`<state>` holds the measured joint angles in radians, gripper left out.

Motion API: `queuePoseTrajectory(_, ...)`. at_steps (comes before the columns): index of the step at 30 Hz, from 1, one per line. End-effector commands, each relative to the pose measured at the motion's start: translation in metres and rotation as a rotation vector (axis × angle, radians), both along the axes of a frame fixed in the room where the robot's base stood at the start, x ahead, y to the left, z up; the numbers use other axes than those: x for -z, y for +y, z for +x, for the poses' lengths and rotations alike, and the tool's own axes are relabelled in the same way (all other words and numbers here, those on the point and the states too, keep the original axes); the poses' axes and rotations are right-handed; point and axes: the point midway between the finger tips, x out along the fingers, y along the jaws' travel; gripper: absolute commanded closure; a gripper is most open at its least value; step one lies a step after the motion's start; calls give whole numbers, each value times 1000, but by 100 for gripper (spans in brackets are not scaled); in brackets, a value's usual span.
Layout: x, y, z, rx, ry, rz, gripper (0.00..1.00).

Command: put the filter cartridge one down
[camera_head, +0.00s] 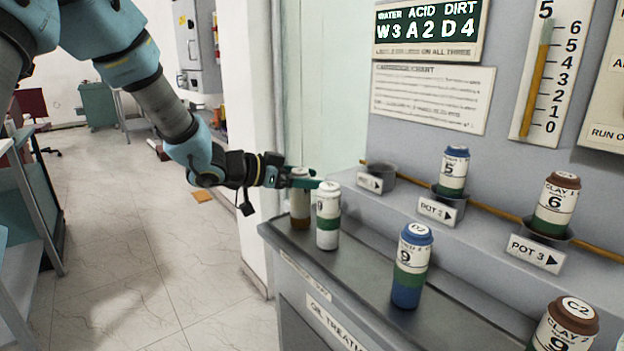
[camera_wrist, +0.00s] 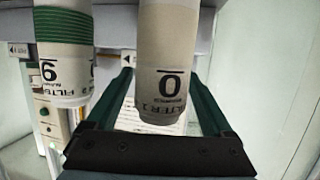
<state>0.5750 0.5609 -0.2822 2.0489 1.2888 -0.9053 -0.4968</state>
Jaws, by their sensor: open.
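Filter cartridge one (camera_wrist: 163,62), pale with a black 0 and FILTER 1 lettering, lies between my gripper's two green fingers in the wrist view. In the head view it appears as the rear pale and tan cartridge (camera_head: 299,214) standing on the grey counter, its top partly hidden by my gripper (camera_head: 302,178). My gripper is open around it. I cannot tell whether either finger touches it. A white cartridge with a green band and a 9 (camera_head: 328,216) stands close beside it, and also shows in the wrist view (camera_wrist: 62,52).
Pot 1 (camera_head: 378,174) looks empty. Pot 2 (camera_head: 449,204) holds a blue-capped 5 cartridge (camera_head: 454,170); pot 3 holds a brown-capped clay 6 cartridge (camera_head: 556,204). A blue-capped cartridge D2 (camera_head: 411,265) and brown-capped C2 (camera_head: 567,327) stand nearer. The counter (camera_head: 365,285) has bare room between cartridges.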

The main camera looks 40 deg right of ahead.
Motion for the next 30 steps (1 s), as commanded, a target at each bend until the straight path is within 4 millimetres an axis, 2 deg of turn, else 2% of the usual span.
queuePoseTrajectory(5,-7,18,6,-4,-2,-1,14)
queuePoseTrajectory(12,-22,65,18,-4,-4,-1,14)
queuePoseTrajectory(18,-32,96,26,-4,-2,-1,14)
queuePoseTrajectory(24,-37,110,29,-1,0,0,14)
queuePoseTrajectory(30,-37,111,29,-2,-1,0,14)
